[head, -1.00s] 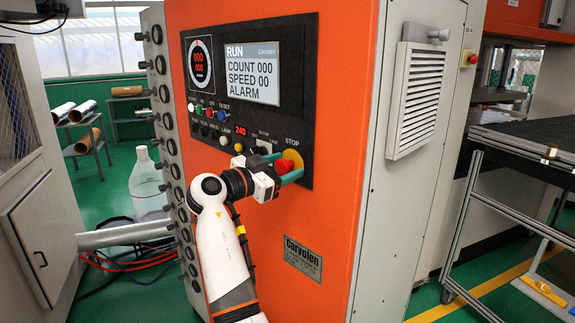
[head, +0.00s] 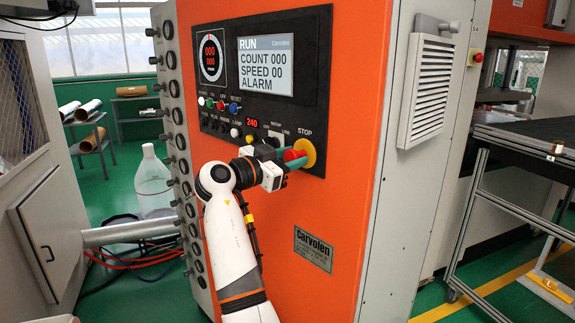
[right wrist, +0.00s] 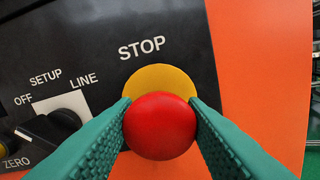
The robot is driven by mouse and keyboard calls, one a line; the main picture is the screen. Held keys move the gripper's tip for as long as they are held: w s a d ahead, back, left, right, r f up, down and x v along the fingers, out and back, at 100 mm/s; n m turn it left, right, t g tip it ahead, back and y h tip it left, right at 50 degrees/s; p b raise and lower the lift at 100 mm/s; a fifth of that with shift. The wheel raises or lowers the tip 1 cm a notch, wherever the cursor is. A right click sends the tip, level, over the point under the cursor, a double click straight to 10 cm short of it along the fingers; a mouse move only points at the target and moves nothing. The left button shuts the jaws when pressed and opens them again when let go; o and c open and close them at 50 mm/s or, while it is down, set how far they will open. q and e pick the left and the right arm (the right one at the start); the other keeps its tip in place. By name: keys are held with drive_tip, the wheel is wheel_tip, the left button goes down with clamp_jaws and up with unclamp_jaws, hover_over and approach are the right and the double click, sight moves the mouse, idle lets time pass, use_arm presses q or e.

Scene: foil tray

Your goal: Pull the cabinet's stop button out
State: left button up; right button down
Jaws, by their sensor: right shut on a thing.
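The red stop button (head: 294,156) sits on its yellow round plate (head: 309,152) at the lower right of the black control panel on the orange cabinet (head: 335,205). In the right wrist view the red button (right wrist: 160,126) fills the space between the green fingers, with the yellow plate (right wrist: 160,79) behind it under the word STOP. My right gripper (head: 291,159) is shut on the button, one finger on each side; it also shows in the right wrist view (right wrist: 160,122). The button's stem is hidden behind its cap. My left gripper is not in view.
The panel's screen (head: 265,65) reads RUN, COUNT 000, SPEED 00 and ALARM. A selector knob (right wrist: 50,128) and several small buttons sit left of the stop button. A grey vent (head: 428,88) is on the cabinet's side. A dark-topped table (head: 530,135) stands at the right.

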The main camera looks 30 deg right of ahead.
drive_tip(key=shift+f, duration=0.1)
drive_tip(key=c, duration=1.3)
unclamp_jaws()
drive_tip(key=shift+d, duration=0.1)
drive_tip(key=o, duration=0.3)
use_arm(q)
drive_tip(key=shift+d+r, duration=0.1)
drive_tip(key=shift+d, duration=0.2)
use_arm(e)
drive_tip(key=shift+o, duration=0.6)
use_arm(q)
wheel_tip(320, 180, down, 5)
drive_tip(key=b, duration=0.5)
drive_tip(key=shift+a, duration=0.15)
use_arm(e)
drive_tip(key=s+a, duration=0.2)
drive_tip(key=a, duration=1)
drive_tip(key=shift+a, duration=0.15)
drive_tip(key=shift+w, duration=0.1)
